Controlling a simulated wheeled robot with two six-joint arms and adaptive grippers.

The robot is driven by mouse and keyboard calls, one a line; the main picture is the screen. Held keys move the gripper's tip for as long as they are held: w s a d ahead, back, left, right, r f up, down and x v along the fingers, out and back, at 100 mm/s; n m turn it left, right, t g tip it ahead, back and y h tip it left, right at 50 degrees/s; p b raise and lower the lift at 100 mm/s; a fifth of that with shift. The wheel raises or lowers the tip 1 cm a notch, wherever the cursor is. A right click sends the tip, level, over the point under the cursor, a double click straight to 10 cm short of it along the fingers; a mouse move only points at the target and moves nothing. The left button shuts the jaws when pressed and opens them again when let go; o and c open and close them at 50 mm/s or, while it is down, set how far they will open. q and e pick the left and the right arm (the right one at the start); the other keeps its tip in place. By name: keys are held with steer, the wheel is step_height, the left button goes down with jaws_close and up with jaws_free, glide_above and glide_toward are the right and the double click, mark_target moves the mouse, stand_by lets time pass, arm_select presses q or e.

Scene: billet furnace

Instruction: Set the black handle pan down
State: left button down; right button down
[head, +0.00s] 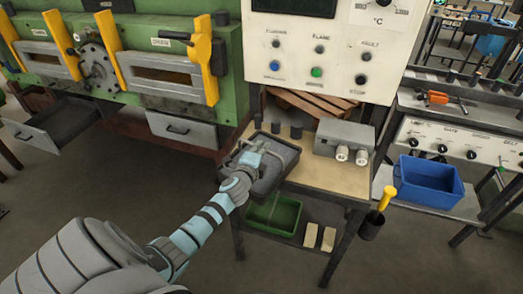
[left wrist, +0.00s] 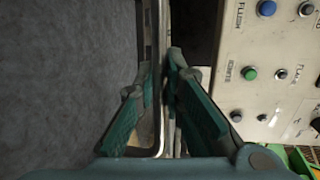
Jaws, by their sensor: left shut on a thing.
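The pan (head: 280,158) is a dark grey rectangular tray with a raised rim, at the left end of the small work table (head: 335,176). My left gripper (head: 252,160) reaches it from the lower left and is shut on its metal handle. In the left wrist view the bar of the handle (left wrist: 161,30) runs between the green-padded fingers, and the pan's rough grey surface (left wrist: 65,75) fills the left side. The pan overhangs the table's left edge; I cannot tell whether it touches the top. My right gripper is not in view.
The table's front middle is clear. A green bin (head: 272,214) sits below. The green furnace (head: 228,100) and control panel (head: 320,60) stand behind.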

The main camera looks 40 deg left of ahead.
arm_select(q)
steer(key=shift+f, duration=0.25)
steer(key=c, duration=1.7)
jaws_free()
steer(key=shift+s, duration=0.1)
steer(key=shift+r, duration=0.1)
